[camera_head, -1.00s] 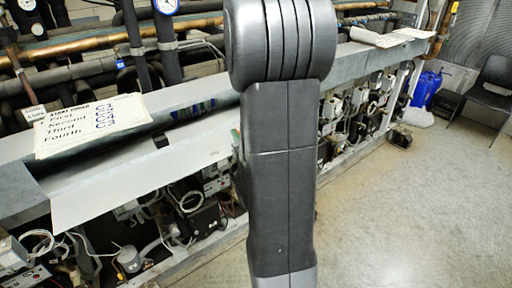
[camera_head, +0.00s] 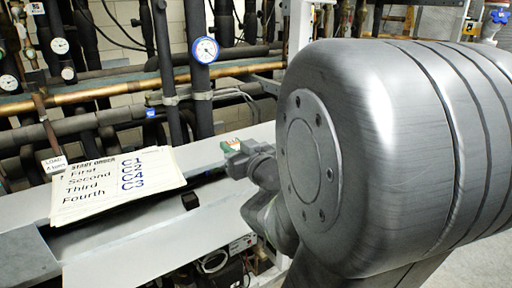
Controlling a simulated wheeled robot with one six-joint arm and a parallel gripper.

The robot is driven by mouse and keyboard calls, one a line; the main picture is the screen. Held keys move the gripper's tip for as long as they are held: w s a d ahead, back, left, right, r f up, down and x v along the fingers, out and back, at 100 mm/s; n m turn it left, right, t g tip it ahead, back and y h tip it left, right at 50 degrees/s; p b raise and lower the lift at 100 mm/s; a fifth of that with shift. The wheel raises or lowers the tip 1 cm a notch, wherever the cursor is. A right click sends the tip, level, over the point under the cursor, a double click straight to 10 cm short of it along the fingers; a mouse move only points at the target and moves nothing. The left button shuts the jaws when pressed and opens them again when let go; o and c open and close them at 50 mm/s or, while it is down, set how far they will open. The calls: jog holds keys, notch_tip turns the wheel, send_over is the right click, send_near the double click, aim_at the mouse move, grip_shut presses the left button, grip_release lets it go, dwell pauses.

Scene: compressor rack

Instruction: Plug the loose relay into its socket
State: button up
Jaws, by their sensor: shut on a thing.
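My gripper (camera_head: 238,163) is partly in view left of my large arm joint, above the grey panel (camera_head: 125,262) of the rack. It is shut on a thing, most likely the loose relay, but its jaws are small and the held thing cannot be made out. A small green and orange patch (camera_head: 231,144) shows right behind the gripper; I cannot tell whether it is part of the rack. No socket can be told apart, as my gripper and arm hide that part of the panel.
A start-order sheet (camera_head: 118,182) and a small load card (camera_head: 54,164) stand on the left. Pipes and a blue-rimmed gauge (camera_head: 205,50) run behind the panel. Wiring and electrical parts (camera_head: 222,262) lie below its front edge. My arm covers the right side.

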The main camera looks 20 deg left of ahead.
send_over(216, 153)
jog(key=shift+f, duration=0.45)
notch_tip(216, 153, down, 2)
jog(key=shift+w+a+f+b, duration=0.1)
jog(key=shift+a+b, duration=0.05)
jog(key=shift+b, duration=0.9)
jog(key=shift+f+b, duration=0.25)
jog(key=shift+b, duration=0.1)
jog(key=shift+f+b, duration=0.15)
jog(key=shift+b, duration=0.25)
jog(key=o, duration=1.1)
jog(key=shift+c, duration=0.2)
jog(key=b+v, duration=0.2)
jog(key=v, duration=1.2)
